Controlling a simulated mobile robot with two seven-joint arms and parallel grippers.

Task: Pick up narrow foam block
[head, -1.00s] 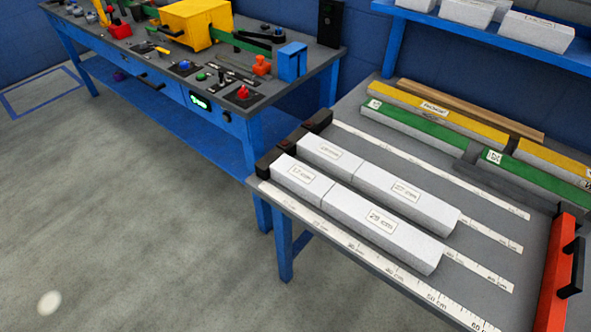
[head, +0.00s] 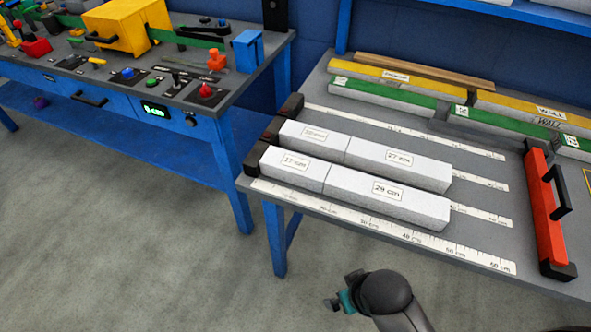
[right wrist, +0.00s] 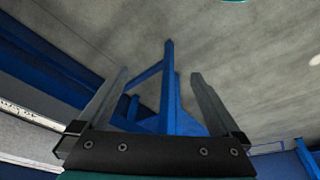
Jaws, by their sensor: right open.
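White foam blocks lie in two rows on the grey bench. The front row has a 17 cm block (head: 293,170) and a 29 cm block (head: 388,200). Behind it are a shorter block (head: 312,142) and a 27 cm block (head: 398,163). I cannot tell which one is the narrow block. My right arm shows at the bottom of the head view, in front of the bench and apart from the blocks. My right gripper (right wrist: 158,95) is open and empty in the right wrist view, over the floor and blue bench legs. My left gripper is out of view.
Printed rulers (head: 380,228) run beside the rows. A red bar with a black handle (head: 543,210) stands at the bench's right. Green (head: 390,98) and yellow (head: 420,82) topped strips lie behind. A blue tool bench (head: 215,120) stands left. The floor in front is clear.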

